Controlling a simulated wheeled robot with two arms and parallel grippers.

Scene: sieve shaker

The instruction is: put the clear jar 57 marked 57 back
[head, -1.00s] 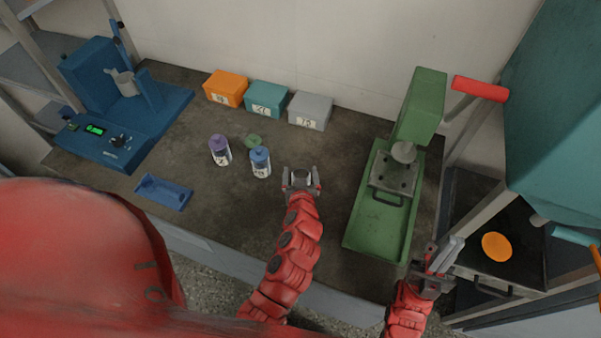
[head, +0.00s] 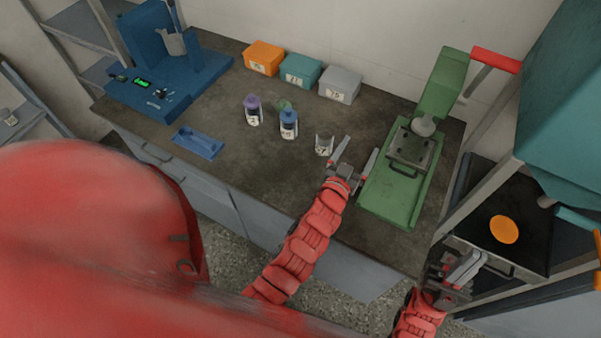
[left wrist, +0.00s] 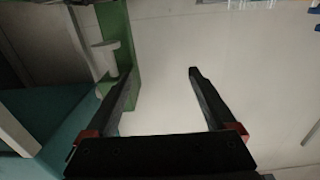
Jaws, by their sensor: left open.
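A small clear jar (head: 324,145) with a white label stands upright on the dark bench; its number is too small to read surely. My left gripper (head: 357,156) is open and empty just right of the jar, between it and the green press. Its left finger is close to the jar; I cannot tell whether they touch. In the left wrist view its open fingers (left wrist: 160,82) have nothing between them, and the jar does not show. My right gripper (head: 465,268) is low at the right, away from the jar; whether its fingers are shut is unclear.
Jars with a purple lid (head: 253,110), a blue lid (head: 289,124) and a green lid (head: 284,105) stand left of the clear jar. Orange (head: 264,58), teal (head: 301,71) and grey (head: 340,84) boxes line the wall. A green press (head: 385,200) stands right; a blue tray (head: 197,142) lies left.

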